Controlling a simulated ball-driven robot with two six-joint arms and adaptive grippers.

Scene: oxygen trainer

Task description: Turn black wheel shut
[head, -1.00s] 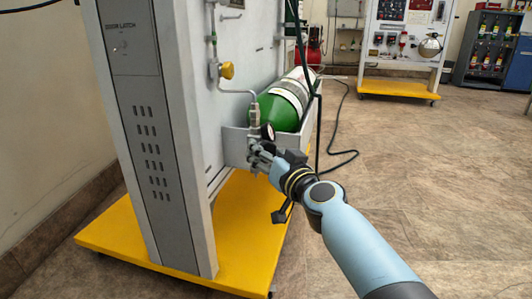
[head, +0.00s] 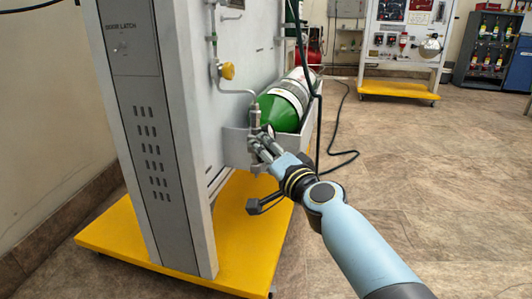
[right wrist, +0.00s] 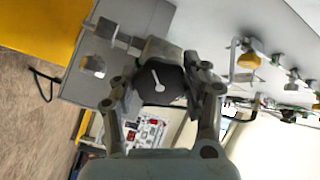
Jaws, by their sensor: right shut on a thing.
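The black wheel (right wrist: 148,92) is a dark, many-sided knob with a pale pointer-like mark on its face. In the right wrist view it sits between the fingers of my right gripper (right wrist: 163,84), which is shut on it from both sides. In the head view my right gripper (head: 260,147) reaches the valve fittings at the front end of the green cylinder (head: 280,110); its fingers mostly hide the wheel there. My left gripper is out of view.
The grey trainer panel (head: 183,130) stands on a yellow base (head: 240,235) left of my right arm. A yellow knob (head: 228,71) is on the panel above the fittings. A dark hose (head: 340,157) lies on the floor behind. Open floor is on the right.

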